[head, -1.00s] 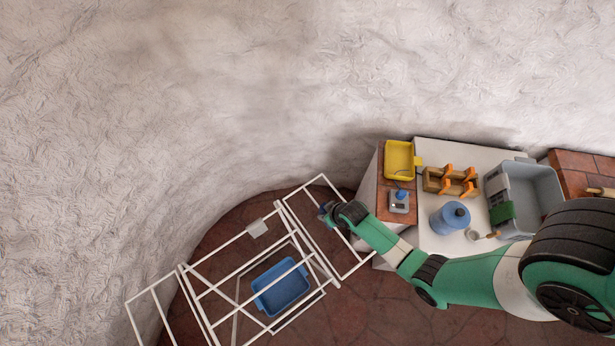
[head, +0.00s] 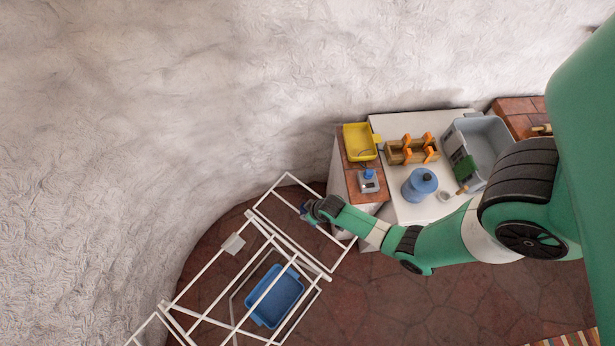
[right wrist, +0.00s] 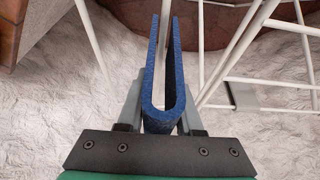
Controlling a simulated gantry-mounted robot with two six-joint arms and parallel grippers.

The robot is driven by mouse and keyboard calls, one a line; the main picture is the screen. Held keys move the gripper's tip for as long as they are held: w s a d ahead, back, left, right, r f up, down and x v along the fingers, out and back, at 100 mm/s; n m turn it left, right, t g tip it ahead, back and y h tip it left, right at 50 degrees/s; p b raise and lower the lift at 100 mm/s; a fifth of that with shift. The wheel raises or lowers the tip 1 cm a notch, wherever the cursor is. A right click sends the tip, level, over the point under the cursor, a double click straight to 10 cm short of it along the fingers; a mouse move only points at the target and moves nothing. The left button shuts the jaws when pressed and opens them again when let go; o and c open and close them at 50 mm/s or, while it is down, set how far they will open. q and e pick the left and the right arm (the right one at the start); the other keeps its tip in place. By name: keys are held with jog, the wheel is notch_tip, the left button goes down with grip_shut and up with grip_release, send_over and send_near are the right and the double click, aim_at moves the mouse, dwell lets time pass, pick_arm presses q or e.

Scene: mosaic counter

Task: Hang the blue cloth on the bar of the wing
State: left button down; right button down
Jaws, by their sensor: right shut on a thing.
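The blue cloth (right wrist: 173,85) is folded into a narrow U in the right wrist view, its two layers pointing away from my gripper. My right gripper (right wrist: 158,110) is shut on its folded end. In the head view this gripper (head: 308,210) is over the upper-right wing (head: 268,228) of the white drying rack, and only a small dark blue bit of cloth shows there. White rack bars (right wrist: 238,45) run close to the cloth in the wrist view. I cannot tell whether the cloth touches the wing's bar. My left gripper is not in view.
A grey piece (head: 233,243) lies on the rack, and a blue tub (head: 275,297) sits beneath its bars. The counter at right holds a yellow tray (head: 360,142), a wooden caddy (head: 412,151), a blue canister (head: 419,185) and a grey bin (head: 478,148).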

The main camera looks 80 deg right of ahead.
jog(key=shift+f+b, duration=2.3)
jog(key=shift+f, duration=0.35)
notch_tip(320, 180, down, 6)
jog(key=b, duration=0.5)
jog(key=shift+f+b, duration=0.25)
jog(key=shift+b, duration=0.1)
jog(key=c, duration=0.5)
grip_release()
jog(key=shift+r, duration=0.1)
jog(key=p+v, duration=0.7)
jog(key=v, duration=0.4)
jog(key=shift+w+d, duration=0.1)
jog(key=shift+w, duration=0.05)
jog(key=shift+r+p, duration=0.3)
jog(key=shift+p, duration=0.15)
